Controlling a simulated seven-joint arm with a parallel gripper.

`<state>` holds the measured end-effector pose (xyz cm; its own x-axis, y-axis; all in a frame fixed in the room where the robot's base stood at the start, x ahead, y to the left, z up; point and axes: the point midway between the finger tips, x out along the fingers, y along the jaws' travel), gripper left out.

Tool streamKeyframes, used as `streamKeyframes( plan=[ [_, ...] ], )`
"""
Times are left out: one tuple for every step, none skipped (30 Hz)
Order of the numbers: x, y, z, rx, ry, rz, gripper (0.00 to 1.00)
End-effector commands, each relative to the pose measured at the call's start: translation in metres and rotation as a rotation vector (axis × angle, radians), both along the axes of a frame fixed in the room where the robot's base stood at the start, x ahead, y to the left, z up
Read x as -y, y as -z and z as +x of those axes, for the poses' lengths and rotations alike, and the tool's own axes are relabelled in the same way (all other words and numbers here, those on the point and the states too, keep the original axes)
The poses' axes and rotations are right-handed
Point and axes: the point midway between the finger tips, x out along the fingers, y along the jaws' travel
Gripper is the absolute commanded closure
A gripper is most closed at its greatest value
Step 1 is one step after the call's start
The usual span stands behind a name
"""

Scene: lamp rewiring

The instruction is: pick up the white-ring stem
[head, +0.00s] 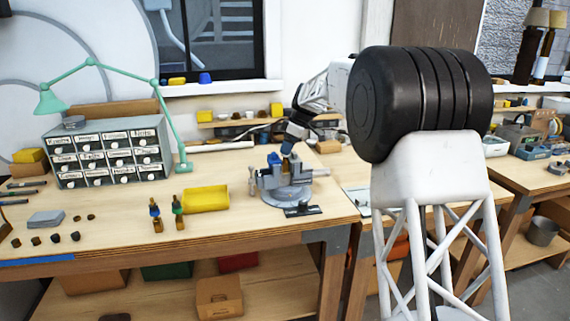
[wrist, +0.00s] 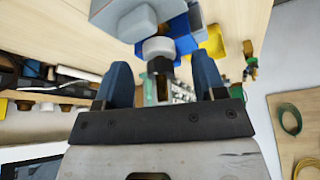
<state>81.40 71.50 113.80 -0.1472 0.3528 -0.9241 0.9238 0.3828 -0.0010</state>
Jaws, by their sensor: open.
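In the wrist view a white ring (wrist: 158,47) with a black part and a brass-coloured tip below it shows between my two finger tips; it appears to be the white-ring stem. It is close to the blue and grey vise (head: 285,183), which also fills the top of the wrist view (wrist: 112,12). I cannot tell whether the vise grips the stem. My gripper (wrist: 162,65) is open, one finger on each side of the stem, with gaps visible. In the head view my gripper (head: 291,142) is just above the vise, and the stem is not clear there.
A labelled drawer cabinet (head: 108,155) and a green lamp (head: 88,62) stand further left. Small dark parts lie at the front left.

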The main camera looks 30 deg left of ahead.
Motion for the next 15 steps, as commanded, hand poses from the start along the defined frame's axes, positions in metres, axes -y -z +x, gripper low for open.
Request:
streamKeyframes(
  plan=[
    [-0.002,0.004,-0.001,0.000,-0.001,0.000,0.36],
    [-0.003,0.007,-0.002,0.000,-0.001,0.000,0.36],
    [-0.005,0.011,-0.002,0.000,-0.001,0.000,0.36],
    [-0.005,0.014,-0.002,0.000,0.000,0.000,0.36],
    [-0.006,0.016,-0.003,0.000,0.000,0.000,0.36],
    [-0.007,0.018,-0.003,0.000,0.000,0.000,0.36],
    [-0.007,0.019,-0.003,0.000,0.000,0.000,0.36],
    [-0.007,0.019,-0.003,0.000,0.000,0.001,0.36],
    [-0.007,0.020,-0.003,0.000,0.000,0.001,0.36],
    [-0.007,0.020,-0.003,0.000,0.000,0.001,0.36],
    [-0.007,0.020,-0.003,0.000,0.000,0.001,0.36],
    [-0.007,0.020,-0.003,0.000,0.000,0.001,0.36],
    [-0.007,0.020,-0.003,0.000,0.000,0.001,0.36],
    [-0.007,0.020,-0.003,0.000,0.000,0.001,0.36],
    [-0.007,0.020,-0.003,0.000,0.000,0.001,0.36]
  ],
)
